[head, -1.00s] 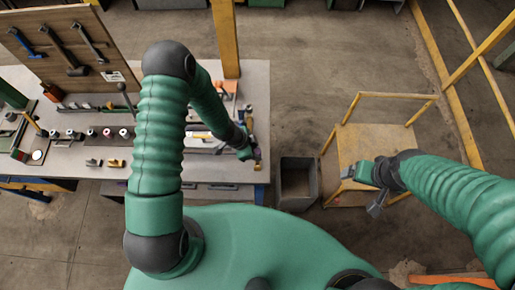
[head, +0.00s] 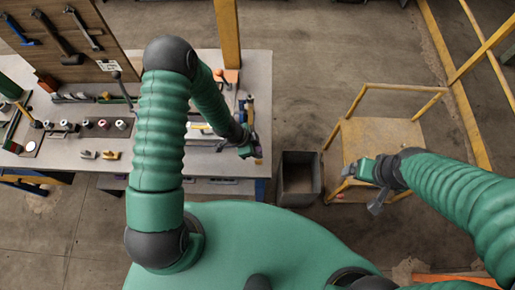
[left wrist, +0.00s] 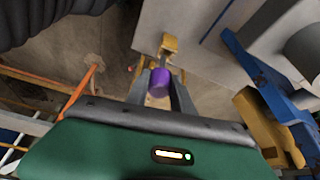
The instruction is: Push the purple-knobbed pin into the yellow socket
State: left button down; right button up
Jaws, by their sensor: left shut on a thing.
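My left gripper (head: 250,149) is at the right end of the workbench. In the left wrist view its two fingers (left wrist: 160,88) are shut on the purple knob (left wrist: 160,80) of the pin. A small yellow piece (left wrist: 168,43), which looks like the yellow socket, shows just beyond the knob, by the bench edge. I cannot tell whether the pin touches it or is inside it. My right gripper (head: 374,187) is over the yellow stand, away from the bench, and its jaw opening is unclear.
The workbench (head: 150,180) holds several small parts on its left and a tool board (head: 60,40) at the back. A yellow post (head: 227,40) rises behind it. A dark bin (head: 298,178) and a yellow stand (head: 378,140) are to the right. Floor shows between them.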

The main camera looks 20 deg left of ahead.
pick_arm(q)
jog(key=shift+w+f, duration=0.15)
jog(key=shift+f, duration=0.05)
pick_arm(e)
jog(key=shift+w+f, duration=0.2)
jog(key=shift+w, duration=0.15)
pick_arm(q)
jog(key=shift+s+r, duration=0.15)
jog(key=shift+s, duration=0.05)
pick_arm(e)
jog(key=shift+s+d+r, duration=0.1)
jog(key=shift+s+r, duration=0.05)
jog(key=shift+s, duration=0.15)
pick_arm(q)
jog(key=shift+w+f+p, duration=0.35)
jog(key=shift+w+p, duration=0.05)
jog(key=shift+w, duration=0.15)
pick_arm(e)
jog(key=shift+w+r, duration=0.15)
jog(key=shift+r, duration=0.1)
pick_arm(q)
jog(key=shift+s+r, duration=0.1)
pick_arm(e)
jog(key=shift+r, duration=0.15)
